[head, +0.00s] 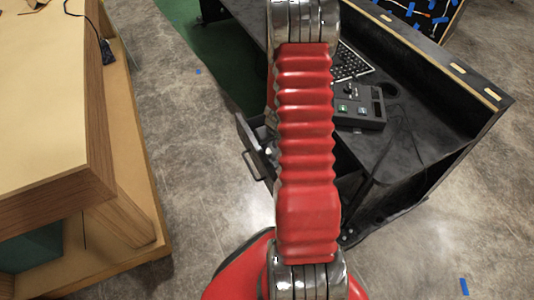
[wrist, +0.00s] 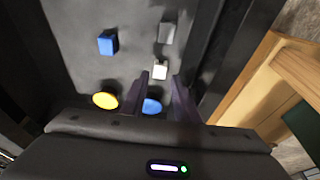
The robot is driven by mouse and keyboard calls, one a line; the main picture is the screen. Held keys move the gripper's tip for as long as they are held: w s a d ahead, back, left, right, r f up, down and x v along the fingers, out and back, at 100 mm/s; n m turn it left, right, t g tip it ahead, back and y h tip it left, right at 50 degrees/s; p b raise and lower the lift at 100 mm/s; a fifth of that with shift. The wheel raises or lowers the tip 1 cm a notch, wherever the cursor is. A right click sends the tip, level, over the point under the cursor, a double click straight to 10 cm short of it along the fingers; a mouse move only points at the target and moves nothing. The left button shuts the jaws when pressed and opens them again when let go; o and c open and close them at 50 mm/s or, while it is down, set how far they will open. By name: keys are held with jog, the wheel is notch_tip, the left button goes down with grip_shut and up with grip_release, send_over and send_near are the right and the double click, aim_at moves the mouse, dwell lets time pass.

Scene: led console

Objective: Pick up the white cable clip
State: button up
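The white cable clip (wrist: 160,70) shows in the wrist view as a small white block on a dark grey surface, probably the floor of the open drawer. My gripper (wrist: 161,77) is open, with two dark fingers spread apart. In the picture the clip appears between the fingertips, just past them; I cannot tell the height gap. Nothing is held. In the head view my red arm hides the gripper and the clip; only an edge of the open drawer (head: 257,155) shows.
The black console (head: 425,130) bears a control box (head: 362,112). A wooden desk (head: 50,110) stands left.

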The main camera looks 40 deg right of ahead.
aim_at(268, 151)
jog(key=shift+x, duration=2.15)
grip_shut()
